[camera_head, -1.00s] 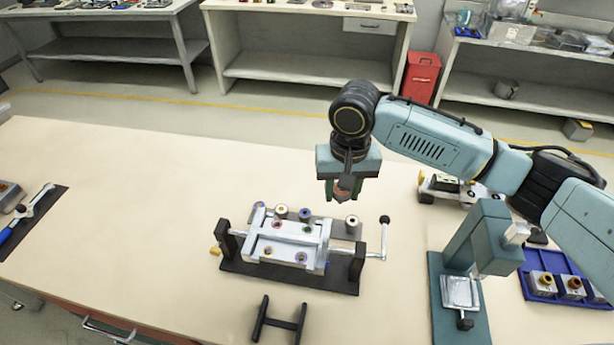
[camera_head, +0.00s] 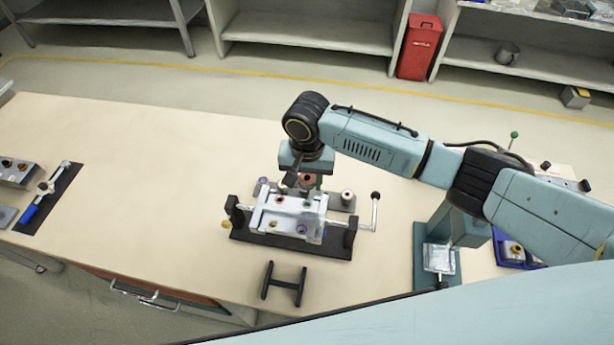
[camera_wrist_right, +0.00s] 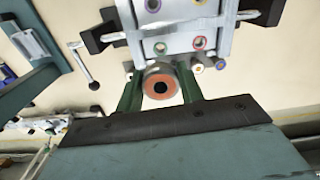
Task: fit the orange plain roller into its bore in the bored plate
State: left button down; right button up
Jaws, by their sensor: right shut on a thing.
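My right gripper (camera_head: 305,183) is shut on the orange plain roller, just beyond the far edge of the bored plate (camera_head: 276,223). In the right wrist view the roller (camera_wrist_right: 148,88) shows end-on, a grey body with an orange ring and dark centre, between the two green fingers of the gripper (camera_wrist_right: 160,80). The bored plate (camera_wrist_right: 178,22) is at the top of that view, with colour-ringed bores, one green, others purple and red. The roller looks apart from the bores; its height above the plate is hard to tell. My left gripper is not in view.
A dark vise (camera_head: 336,243) holds the plate, its handle (camera_head: 375,212) sticking out right. Other rollers stand behind the plate, one grey (camera_head: 347,198). A black H-shaped stand (camera_head: 284,284) lies in front. A teal press (camera_head: 437,258) stands right. The table's left-middle is clear.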

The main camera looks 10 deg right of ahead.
jog(key=shift+r+p, duration=0.2)
jog(key=shift+p, duration=0.35)
notch_tip(320, 180, down, 6)
jog(key=b, duration=0.2)
jog(key=shift+b, duration=0.4)
jog(key=shift+p, duration=0.5)
dwell(0.7)
jog(key=shift+p, duration=0.45)
jog(key=shift+p, duration=0.4)
jog(key=shift+f+b, duration=0.7)
jog(key=shift+f, duration=0.8)
